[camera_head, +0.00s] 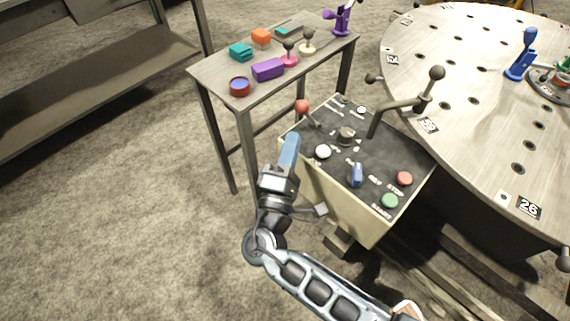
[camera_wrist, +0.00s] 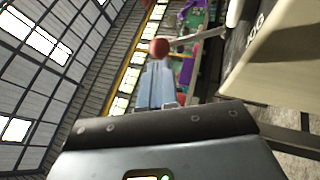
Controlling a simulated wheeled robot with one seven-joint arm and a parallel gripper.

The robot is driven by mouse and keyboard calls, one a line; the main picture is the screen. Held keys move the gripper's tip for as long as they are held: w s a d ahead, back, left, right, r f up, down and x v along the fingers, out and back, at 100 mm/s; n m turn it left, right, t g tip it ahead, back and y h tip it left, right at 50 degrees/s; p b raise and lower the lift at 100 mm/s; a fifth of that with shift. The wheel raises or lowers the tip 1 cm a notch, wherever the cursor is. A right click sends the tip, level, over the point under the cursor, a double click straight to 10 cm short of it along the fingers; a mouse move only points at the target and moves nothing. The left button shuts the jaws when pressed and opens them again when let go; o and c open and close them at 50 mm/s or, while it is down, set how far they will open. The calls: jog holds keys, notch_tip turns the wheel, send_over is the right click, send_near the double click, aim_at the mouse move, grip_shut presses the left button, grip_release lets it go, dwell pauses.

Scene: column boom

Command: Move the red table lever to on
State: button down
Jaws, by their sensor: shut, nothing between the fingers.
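The red lever ends in a red ball knob (camera_head: 302,106) at the far left corner of the control box (camera_head: 330,205). Its short arm leans out to the left over the box edge. In the wrist view the red ball (camera_wrist: 159,47) shows just beyond my fingertips, with its pale rod running off to the right. My gripper (camera_head: 291,138) is shut and empty, its blue fingers pointing up toward the knob from the box's near left side. In the wrist view the gripper (camera_wrist: 157,68) appears close below the ball; whether they touch I cannot tell.
The box top also carries a white knob (camera_head: 322,151), a blue switch (camera_head: 357,175), red (camera_head: 404,178) and green (camera_head: 389,201) buttons and a tall black-knobbed lever (camera_head: 437,73). A small table (camera_head: 215,78) with blocks stands behind; a round perforated table (camera_head: 470,110) is at right. Floor at left is clear.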

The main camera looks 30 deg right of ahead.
aim_at(303, 110)
jog(key=shift+x, duration=2.2)
jog(key=shift+p, duration=0.35)
jog(key=r+p, duration=0.1)
jog(key=d+r+m+g+p, duration=0.1)
jog(key=shift+w+p, duration=0.15)
jog(key=shift+p, duration=0.15)
jog(key=w+d+r+m+g+y+p, duration=0.2)
jog(key=w+d+m+g+y+p, duration=0.1)
jog(key=d+p, duration=0.4)
jog(key=d+g+y, duration=0.1)
jog(key=d, duration=0.2)
jog(key=shift+w+d+y, duration=0.15)
jog(key=shift+d+y, duration=0.15)
jog(key=shift+d, duration=0.05)
jog(key=shift+d+r, duration=0.2)
jog(key=shift+p, duration=0.3)
